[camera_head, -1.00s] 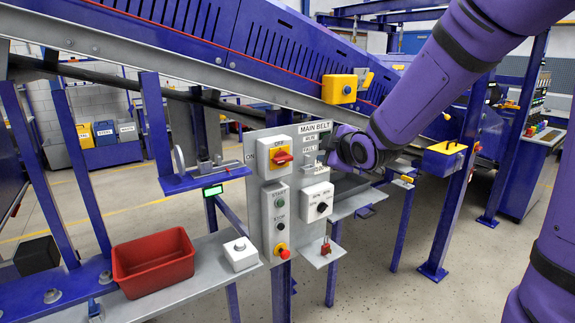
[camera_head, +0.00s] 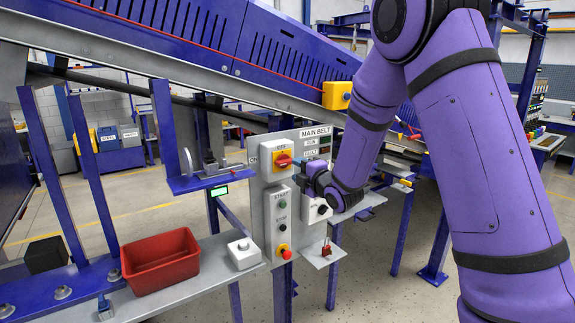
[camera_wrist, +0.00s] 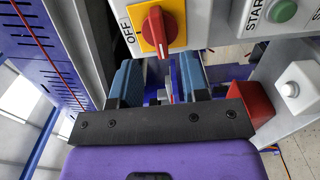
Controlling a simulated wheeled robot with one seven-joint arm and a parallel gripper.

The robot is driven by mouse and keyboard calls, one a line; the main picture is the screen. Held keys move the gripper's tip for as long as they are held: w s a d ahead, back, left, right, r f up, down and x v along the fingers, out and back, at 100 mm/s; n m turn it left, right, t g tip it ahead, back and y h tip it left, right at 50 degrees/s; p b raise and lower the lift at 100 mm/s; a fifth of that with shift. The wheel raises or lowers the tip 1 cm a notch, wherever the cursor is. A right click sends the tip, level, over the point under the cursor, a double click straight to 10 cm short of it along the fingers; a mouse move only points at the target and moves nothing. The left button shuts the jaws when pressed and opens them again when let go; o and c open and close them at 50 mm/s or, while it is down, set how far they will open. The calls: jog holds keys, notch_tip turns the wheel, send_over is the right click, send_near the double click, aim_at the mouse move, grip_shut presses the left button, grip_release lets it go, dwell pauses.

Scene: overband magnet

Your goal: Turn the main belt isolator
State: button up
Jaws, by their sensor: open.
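The main belt isolator (camera_head: 283,158) is a red rotary handle on a yellow plate on the grey control panel. Its handle lies horizontal, in line with the ON mark at left; OFF is above. In the wrist view the red handle (camera_wrist: 157,30) points down toward the gap between my fingers, with OFF at its left. My gripper (camera_head: 300,168) is open and empty, close to the right of the handle. In the wrist view its two blue fingers (camera_wrist: 158,72) sit either side of the handle's line. Contact with the handle cannot be made out.
Below the isolator are the START and STOP buttons and a red emergency button (camera_head: 284,252). A selector box (camera_head: 315,211) is beside my wrist. A red tray (camera_head: 160,262) and white button box (camera_head: 244,253) stand on the left shelf. The sloping blue conveyor runs above.

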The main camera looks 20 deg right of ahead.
aim_at(287, 164)
jog(key=shift+x, duration=3.15)
grip_shut()
